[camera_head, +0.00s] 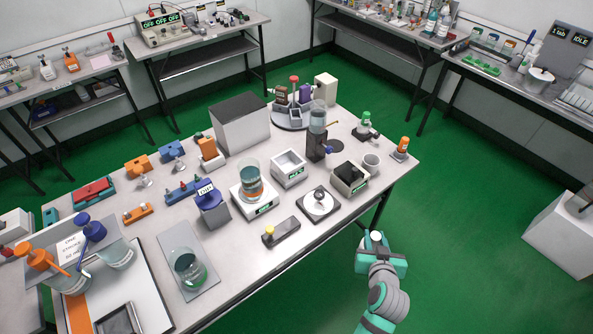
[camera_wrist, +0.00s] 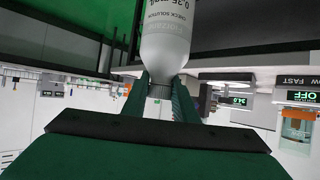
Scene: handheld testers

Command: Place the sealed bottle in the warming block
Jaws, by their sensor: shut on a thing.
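My gripper (camera_head: 376,240) is beyond the right front edge of the main table, over the green floor. In the wrist view my gripper (camera_wrist: 162,82) is shut around the neck or cap of a bottle (camera_wrist: 165,45). The bottle has a grey label reading "CHECK SOLUTION" and is partly cut off by the frame top. In the head view the bottle is hardly visible behind my gripper. A small dark-topped block (camera_head: 350,178) with a green display stands near the table's right edge; I cannot tell for sure whether it is the warming block.
The main table (camera_head: 250,255) is crowded. A white open box with a display (camera_head: 289,168), a round-plate device (camera_head: 318,204), a white cup (camera_head: 371,163) and an orange-capped bottle (camera_head: 402,147) stand near that block. A white pedestal (camera_head: 560,235) stands at right. The floor between is clear.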

